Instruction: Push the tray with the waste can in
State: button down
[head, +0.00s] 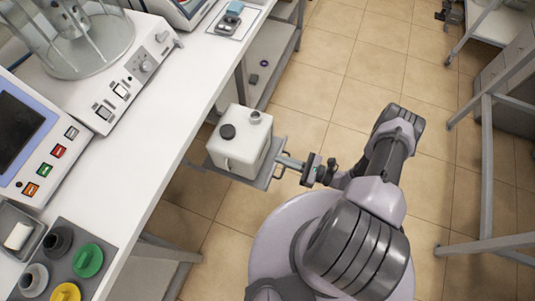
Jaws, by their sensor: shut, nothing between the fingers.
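The waste can (240,143) is a white, boxy can with a black cap and a second, pale neck on top. It stands upright on a flat grey tray (272,178) that juts out from beneath the edge of the white bench. A bar or handle (291,162) extends from the right side of the tray. My gripper (311,168) is shut at the outer end of this bar. Whether its fingers touch the bar cannot be told. The tray's far left part is hidden by the can and the bench.
The white bench (190,90) carries instruments with knobs and a screen, and colored caps at the lower left. A lower shelf (270,62) shows under the bench. Tiled floor (340,50) is open at the upper middle. A metal-framed table (487,160) stands at the right.

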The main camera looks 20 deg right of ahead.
aim_at(259, 152)
jog(key=x, duration=0.5)
jog(key=shift+w+a+b, duration=0.2)
jog(key=shift+a+b, duration=0.15)
jog(key=shift+b, duration=0.05)
jog(key=shift+w, duration=0.1)
